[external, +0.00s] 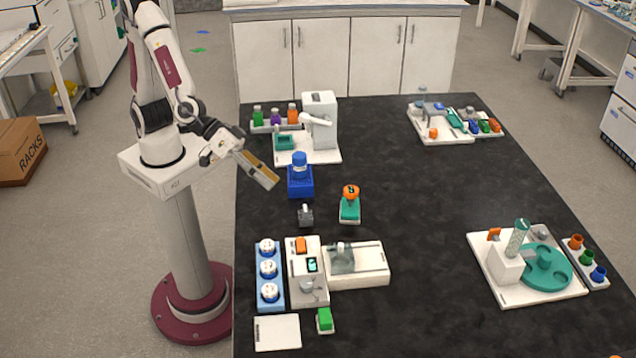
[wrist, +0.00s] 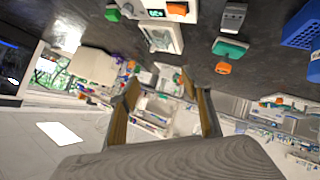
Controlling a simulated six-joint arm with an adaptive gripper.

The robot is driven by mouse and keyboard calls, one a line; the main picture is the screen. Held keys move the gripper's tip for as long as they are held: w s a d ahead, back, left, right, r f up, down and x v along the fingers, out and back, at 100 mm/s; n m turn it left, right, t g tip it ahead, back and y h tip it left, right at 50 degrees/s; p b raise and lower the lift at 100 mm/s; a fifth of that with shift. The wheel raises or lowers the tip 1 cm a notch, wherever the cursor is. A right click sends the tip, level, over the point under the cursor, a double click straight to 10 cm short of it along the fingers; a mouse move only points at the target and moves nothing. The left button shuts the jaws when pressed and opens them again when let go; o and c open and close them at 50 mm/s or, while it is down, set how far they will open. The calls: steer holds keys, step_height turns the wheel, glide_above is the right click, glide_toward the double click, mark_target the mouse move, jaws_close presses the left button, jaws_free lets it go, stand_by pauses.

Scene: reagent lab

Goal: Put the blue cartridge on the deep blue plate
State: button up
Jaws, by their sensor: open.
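The block also shows at the wrist view's right edge (wrist: 302,25). Other blue candidates are a small blue piece (external: 474,127) in the far right rack and a blue cup (external: 598,273) at the near right. I cannot tell which is the cartridge or plate.
An orange-topped teal holder (external: 350,208) and a small grey piece (external: 305,215) stand mid-table. A white machine (external: 320,120) is behind the blue block. A blue rack (external: 270,302) and white device (external: 357,264) are in front. The table's middle right is clear.

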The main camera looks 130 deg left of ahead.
steer(key=s+d+r+m+g+h, duration=0.1)
steer(key=s+d+r+m+h, duration=0.1)
steer(key=s+r+m, duration=0.3)
steer(key=s+d+r+m+g+h, duration=0.1)
steer(key=s+d+r+h, duration=0.15)
steer(key=s, duration=0.45)
steer(key=s+a+f+m+g+y, duration=0.1)
steer(key=s+a, duration=0.2)
steer(key=s, duration=0.7)
steer(key=s+a+m+g+y, duration=0.1)
steer(key=s+a+m+g, duration=0.1)
steer(key=s, duration=0.8)
steer(key=shift+s+a+f+m+g, duration=0.2)
steer(key=shift+a+f+m+g, duration=0.15)
steer(key=shift+a, duration=0.5)
